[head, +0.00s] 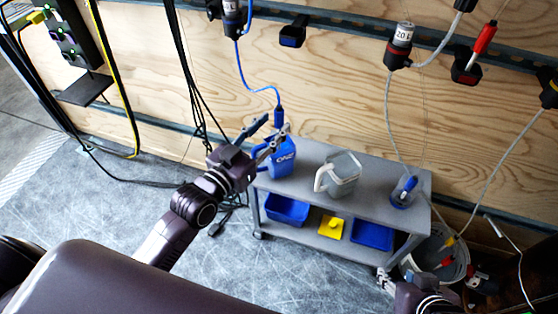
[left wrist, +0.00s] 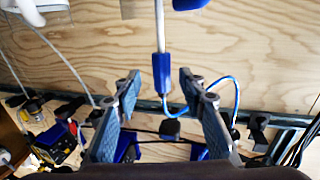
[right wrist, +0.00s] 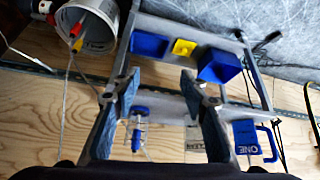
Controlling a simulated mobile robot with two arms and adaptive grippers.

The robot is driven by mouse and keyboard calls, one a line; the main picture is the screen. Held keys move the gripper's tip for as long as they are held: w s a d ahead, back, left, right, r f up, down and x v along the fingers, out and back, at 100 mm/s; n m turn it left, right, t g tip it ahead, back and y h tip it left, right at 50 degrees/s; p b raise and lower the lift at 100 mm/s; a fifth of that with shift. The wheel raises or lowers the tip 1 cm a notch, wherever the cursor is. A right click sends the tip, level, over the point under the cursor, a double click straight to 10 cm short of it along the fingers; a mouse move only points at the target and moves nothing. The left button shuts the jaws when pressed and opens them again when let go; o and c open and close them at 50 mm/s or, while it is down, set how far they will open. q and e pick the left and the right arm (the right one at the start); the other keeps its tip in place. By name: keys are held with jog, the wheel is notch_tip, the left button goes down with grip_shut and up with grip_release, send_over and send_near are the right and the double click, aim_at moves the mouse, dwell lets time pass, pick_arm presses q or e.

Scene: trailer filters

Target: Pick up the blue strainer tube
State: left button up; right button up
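The blue strainer tube (head: 278,116) hangs on a thin blue hose, its lower end at the blue jug (head: 281,160) on the grey cart. In the left wrist view its blue fitting (left wrist: 162,72) and pale stem appear between my fingers, with a gap on each side. My left gripper (head: 276,123) is open around or just short of it; the depth is hard to tell. My right gripper (right wrist: 159,78) is open and empty; in the head view it is low, in front of the cart's right end. A second blue-handled strainer (head: 409,184) stands in a small container on the cart.
The cart (head: 310,205) also carries a grey-white pitcher (head: 341,170), with blue bins (head: 287,209) and a yellow item (head: 331,228) below. A white bucket (head: 440,255) stands at the right. Hoses hang along the plywood wall. Black cables hang left of my left gripper.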

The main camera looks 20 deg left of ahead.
aim_at(276, 121)
pick_arm(q)
jog(key=b+x, duration=0.1)
jog(key=x, duration=0.3)
jog(key=shift+a+f, duration=0.15)
jog(key=shift+f, duration=0.05)
pick_arm(e)
jog(key=w+a+r+t, duration=0.2)
jog(key=w+r+t, duration=0.1)
jog(key=w, duration=0.2)
jog(key=shift+w+r+y, duration=0.2)
jog(key=shift+w+y, duration=0.1)
jog(key=shift+y, duration=0.1)
pick_arm(q)
grip_shut()
jog(key=shift+r, duration=0.1)
